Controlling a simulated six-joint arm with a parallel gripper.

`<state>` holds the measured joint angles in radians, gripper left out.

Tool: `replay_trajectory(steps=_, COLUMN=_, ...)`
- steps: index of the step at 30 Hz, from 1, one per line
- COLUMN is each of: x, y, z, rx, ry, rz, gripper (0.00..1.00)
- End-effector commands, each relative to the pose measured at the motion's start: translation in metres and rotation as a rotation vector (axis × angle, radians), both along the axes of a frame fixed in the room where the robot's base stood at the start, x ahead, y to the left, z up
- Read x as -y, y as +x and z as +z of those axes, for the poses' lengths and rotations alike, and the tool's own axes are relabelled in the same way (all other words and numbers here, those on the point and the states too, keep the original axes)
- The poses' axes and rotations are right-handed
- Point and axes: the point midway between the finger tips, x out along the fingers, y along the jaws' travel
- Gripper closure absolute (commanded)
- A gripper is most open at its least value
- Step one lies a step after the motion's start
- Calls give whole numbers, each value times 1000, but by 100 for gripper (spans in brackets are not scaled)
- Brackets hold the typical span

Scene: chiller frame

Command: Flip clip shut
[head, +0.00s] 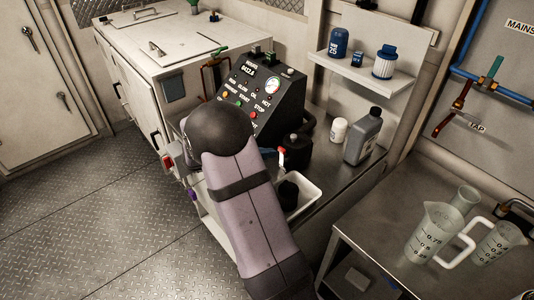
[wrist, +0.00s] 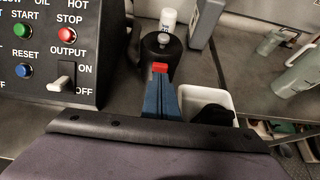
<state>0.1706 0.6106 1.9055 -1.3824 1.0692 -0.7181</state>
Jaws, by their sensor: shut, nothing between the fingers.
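My gripper (wrist: 160,78) shows in the wrist view as narrow blue fingers, shut and pointing away from the camera. A small red piece (wrist: 160,67) shows right at the fingertips, in front of a black round container (wrist: 152,50). I cannot tell whether this red piece is the clip or whether the fingers touch it. In the head view a red-topped white piece (head: 281,155) stands just right of the blue fingers, beside the black container (head: 297,148). My arm hides most of the gripper there. No clip is clearly identifiable.
A black control panel (head: 262,95) with buttons and a gauge stands left of the fingers. A white tray (head: 315,190) holds a dark object, close on the right. A white bottle (head: 338,130) and grey jug (head: 362,138) stand behind. Measuring jugs (head: 433,235) stand on the right bench.

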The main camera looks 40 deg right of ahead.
Motion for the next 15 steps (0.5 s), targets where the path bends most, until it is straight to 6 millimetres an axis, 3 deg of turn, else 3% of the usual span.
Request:
replay_trajectory(steps=8, x=-2, y=0, z=0, rx=0, ry=0, rz=0, gripper=100)
replay_trajectory(steps=15, x=-23, y=1, z=1, rx=-1, ry=0, rz=4, gripper=100)
